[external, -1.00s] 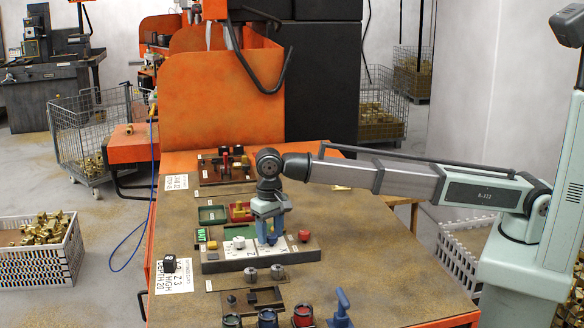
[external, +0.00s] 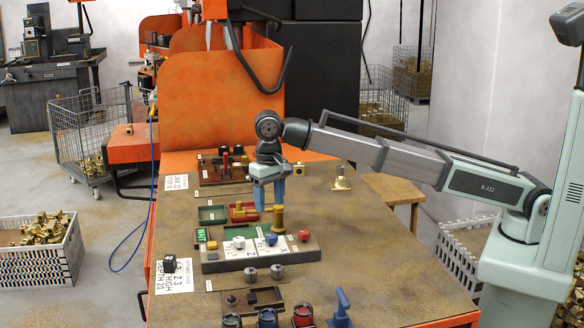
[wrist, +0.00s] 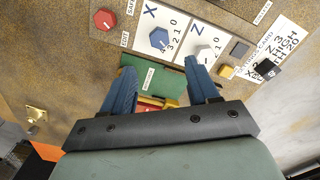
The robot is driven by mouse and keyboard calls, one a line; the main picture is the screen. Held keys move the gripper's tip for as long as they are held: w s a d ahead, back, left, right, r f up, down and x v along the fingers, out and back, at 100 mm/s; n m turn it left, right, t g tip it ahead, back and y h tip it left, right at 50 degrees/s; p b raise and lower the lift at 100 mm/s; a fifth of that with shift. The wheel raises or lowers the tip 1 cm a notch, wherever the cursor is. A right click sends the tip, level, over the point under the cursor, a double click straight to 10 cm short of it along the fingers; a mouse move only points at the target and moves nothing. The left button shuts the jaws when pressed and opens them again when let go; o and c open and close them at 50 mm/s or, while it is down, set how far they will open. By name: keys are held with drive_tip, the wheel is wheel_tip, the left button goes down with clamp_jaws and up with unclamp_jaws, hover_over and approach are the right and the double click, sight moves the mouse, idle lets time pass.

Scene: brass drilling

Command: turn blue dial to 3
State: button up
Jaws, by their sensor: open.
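The blue dial (external: 271,239) sits on the grey control panel (external: 222,267), beside a scale. In the wrist view the blue dial (wrist: 159,39) is next to the letter X and a row of digits; I cannot tell which digit it points at. My gripper (external: 270,196) is above and behind the panel, apart from the dial. In the wrist view its two blue fingers (wrist: 162,85) are spread with nothing between them, below the dial in the picture.
A white dial (wrist: 202,52) marked Z and a red knob (wrist: 104,20) flank the blue dial. A brass cylinder (external: 278,220) stands behind the panel near my fingers. Green (external: 212,214) and red (external: 243,212) trays lie behind. A blue lever (external: 341,306) stands in front.

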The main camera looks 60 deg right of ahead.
drive_tip(key=shift+r, duration=1.9)
